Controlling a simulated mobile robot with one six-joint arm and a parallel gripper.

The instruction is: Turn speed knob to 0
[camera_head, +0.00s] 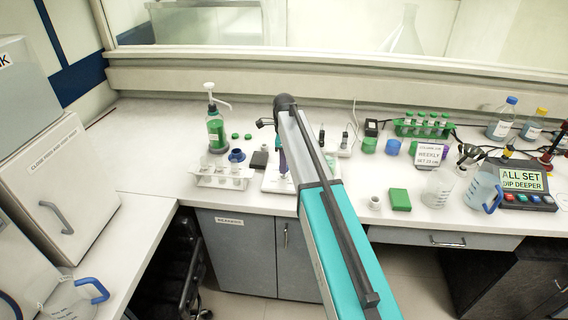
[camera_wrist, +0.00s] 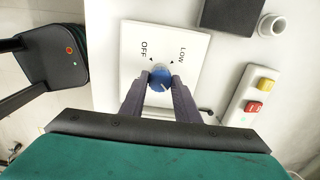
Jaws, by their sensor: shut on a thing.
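A blue round knob (camera_wrist: 160,77) sits on a white panel (camera_wrist: 135,40) in the wrist view. The panel bears the labels OFF on the left and LOW on the right, each with a small black mark. No 0 label can be read. My gripper (camera_wrist: 160,88) is shut on the knob, with one dark finger on each side. A pale line shows on the knob, but I cannot tell clearly which way it points. In the head view my gripper (camera_head: 283,168) reaches down over the white base (camera_head: 275,184), and my arm hides the knob.
A switch box (camera_wrist: 247,103) with yellow and red buttons lies right of the panel in the wrist view. In the head view a tube rack (camera_head: 222,180) stands left of my gripper.

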